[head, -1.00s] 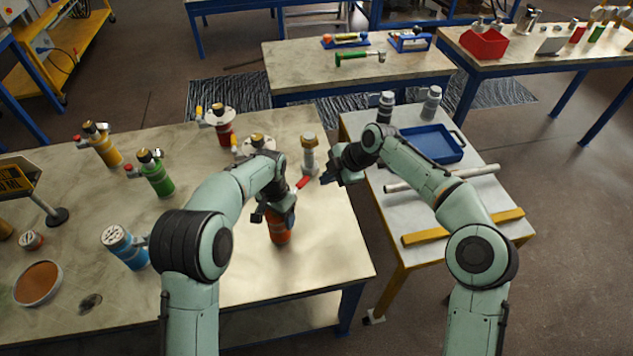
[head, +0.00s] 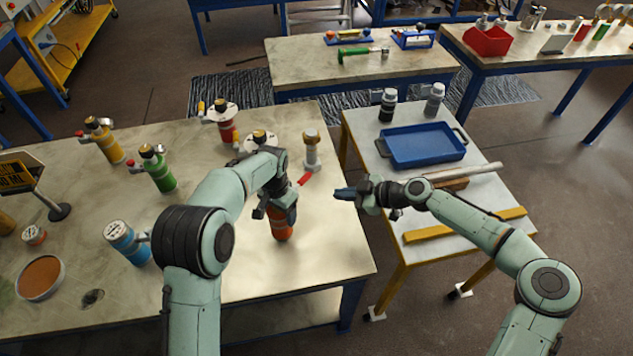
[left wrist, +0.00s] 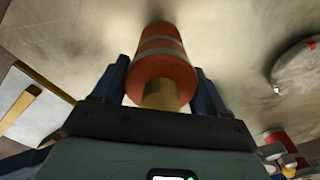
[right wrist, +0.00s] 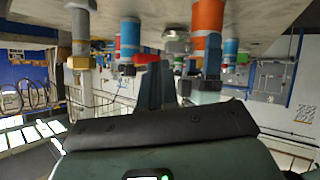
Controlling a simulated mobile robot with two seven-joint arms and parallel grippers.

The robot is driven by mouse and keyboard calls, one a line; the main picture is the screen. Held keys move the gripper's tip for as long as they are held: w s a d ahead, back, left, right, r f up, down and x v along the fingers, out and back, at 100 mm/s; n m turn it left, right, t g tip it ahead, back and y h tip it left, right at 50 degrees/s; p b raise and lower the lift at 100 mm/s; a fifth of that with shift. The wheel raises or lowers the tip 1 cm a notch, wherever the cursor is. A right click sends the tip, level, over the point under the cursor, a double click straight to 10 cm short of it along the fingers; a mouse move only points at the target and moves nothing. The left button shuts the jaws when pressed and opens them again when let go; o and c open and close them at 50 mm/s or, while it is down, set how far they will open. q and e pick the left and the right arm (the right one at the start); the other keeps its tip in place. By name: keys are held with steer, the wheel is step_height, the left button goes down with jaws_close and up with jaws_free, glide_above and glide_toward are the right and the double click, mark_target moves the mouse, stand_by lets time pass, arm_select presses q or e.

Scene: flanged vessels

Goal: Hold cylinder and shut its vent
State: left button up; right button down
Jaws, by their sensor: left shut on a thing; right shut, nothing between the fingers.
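The orange cylinder (head: 282,222) with grey bands stands on the left table near its right edge. My left gripper (head: 272,204) is shut around its upper part and hides its top in the head view. The left wrist view shows the orange body (left wrist: 162,65) and brass end (left wrist: 160,96) between the fingers. A red lever (head: 304,180) shows just right of my left gripper; I cannot tell for certain which vessel it belongs to.
A grey vessel with a brass top (head: 311,150) stands behind the lever. Red (head: 227,130), yellow (head: 108,145), green (head: 160,173) and blue (head: 127,243) cylinders stand further left. The right table holds a blue tray (head: 425,143), grey bottles and bars. The table front right is clear.

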steer(key=s+d+r+m+t+y, duration=0.1)
steer(key=s+d+m+t, duration=0.1)
steer(key=d+m+t, duration=0.15)
steer(key=m, duration=0.2)
glide_toward(308, 179)
steer(key=shift+t, duration=0.25)
steer(key=x, duration=0.6)
steer(key=shift+s+a+f, duration=0.15)
steer(key=shift+s+a, duration=0.05)
steer(key=shift+a, duration=0.1)
steer(key=shift+w+a, duration=0.15)
steer(key=shift+a, duration=0.05)
steer(key=shift+a, duration=0.1)
steer(key=shift+w+a+f, duration=0.2)
steer(key=shift+w+a, duration=0.15)
steer(key=shift+w, duration=0.1)
steer(key=shift+d, duration=0.1)
steer(key=v, duration=1.3)
steer(key=shift+w+d, duration=0.2)
steer(key=shift+d, duration=0.4)
